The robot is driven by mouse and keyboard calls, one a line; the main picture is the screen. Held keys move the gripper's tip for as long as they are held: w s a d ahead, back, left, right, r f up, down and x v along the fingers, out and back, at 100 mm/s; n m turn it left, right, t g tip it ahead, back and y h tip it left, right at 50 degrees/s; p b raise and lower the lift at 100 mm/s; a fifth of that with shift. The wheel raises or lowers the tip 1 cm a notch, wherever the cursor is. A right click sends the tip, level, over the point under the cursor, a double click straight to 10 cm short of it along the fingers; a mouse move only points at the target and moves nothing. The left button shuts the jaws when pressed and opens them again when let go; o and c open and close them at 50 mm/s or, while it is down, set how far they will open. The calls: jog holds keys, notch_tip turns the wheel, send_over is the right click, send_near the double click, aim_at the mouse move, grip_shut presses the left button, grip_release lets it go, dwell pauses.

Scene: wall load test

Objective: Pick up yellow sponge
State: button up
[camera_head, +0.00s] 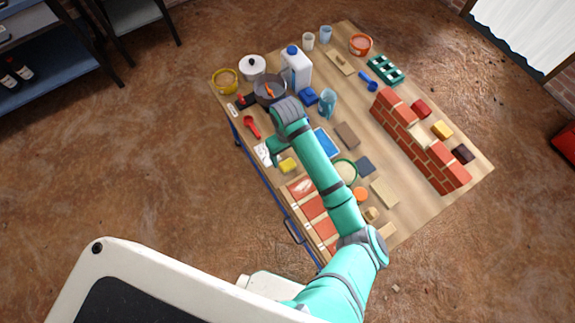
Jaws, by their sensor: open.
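The yellow sponge (288,165) is a small yellow block lying on the wooden table (462,187) near its left long edge. My gripper (274,152) is at the end of the teal arm, just up and left of the sponge in the head view. It is small in this view and partly covered by my own wrist. It looks open and apart from the sponge. Nothing shows held in it. Its height above the table cannot be told. Another yellow block (442,129) lies beyond the brick wall on the right.
A red brick wall (420,145) stands on the right of the table. A pan (270,90), a white jug (296,66) and a red spoon (252,127) are above the gripper. A white card (263,154) lies left of the sponge. Red tiles (312,208) lie below it.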

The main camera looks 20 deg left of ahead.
aim_at(288, 165)
jog(key=shift+s+d+f, duration=0.1)
jog(key=shift+f, duration=1.45)
jog(key=shift+s+d+f, duration=0.1)
jog(key=shift+f, duration=1.45)
jog(key=c, duration=1.1)
